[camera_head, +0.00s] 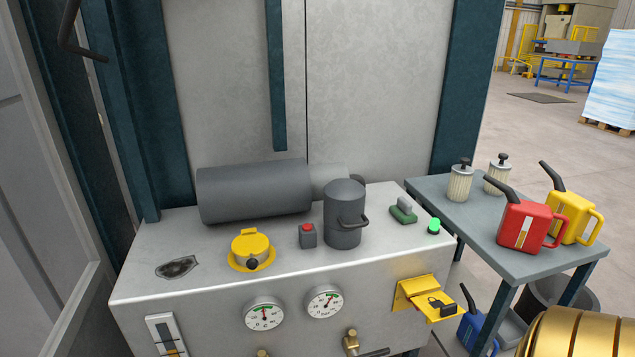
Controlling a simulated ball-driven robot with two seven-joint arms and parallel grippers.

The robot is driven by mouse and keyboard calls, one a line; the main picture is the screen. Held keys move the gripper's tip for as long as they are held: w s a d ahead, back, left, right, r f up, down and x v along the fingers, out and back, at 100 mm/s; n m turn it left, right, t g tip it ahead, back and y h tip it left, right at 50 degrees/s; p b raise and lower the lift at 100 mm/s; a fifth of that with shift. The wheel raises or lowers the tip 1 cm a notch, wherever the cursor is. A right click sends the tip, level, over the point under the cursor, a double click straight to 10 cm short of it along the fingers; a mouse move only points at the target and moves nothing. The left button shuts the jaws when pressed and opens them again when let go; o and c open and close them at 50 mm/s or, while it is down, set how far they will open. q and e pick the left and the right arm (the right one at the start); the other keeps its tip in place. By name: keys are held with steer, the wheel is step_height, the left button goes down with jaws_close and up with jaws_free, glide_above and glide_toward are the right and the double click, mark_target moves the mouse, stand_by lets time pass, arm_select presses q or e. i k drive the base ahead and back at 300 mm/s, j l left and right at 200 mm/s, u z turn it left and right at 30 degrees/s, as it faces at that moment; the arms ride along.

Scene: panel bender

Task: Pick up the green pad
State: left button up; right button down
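The green pad (403,215) lies on the top of the metal machine cabinet (210,268), near its right end. It is a small green block with a grey piece on top. A dark grey cylindrical canister with a side handle (343,218) stands to its left. A round bright green button-like piece (434,225) is just to its right, near the cabinet's edge. Neither of my grippers is in view.
A grey horizontal cylinder (254,190), a yellow cap (250,250) and a small box with a red button (308,236) are also on the cabinet. The side table (490,226) at right holds a red can (522,226), a yellow can (570,218) and two ribbed filters.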

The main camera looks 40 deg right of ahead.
mark_target(403, 212)
steer(key=z, duration=1.9)
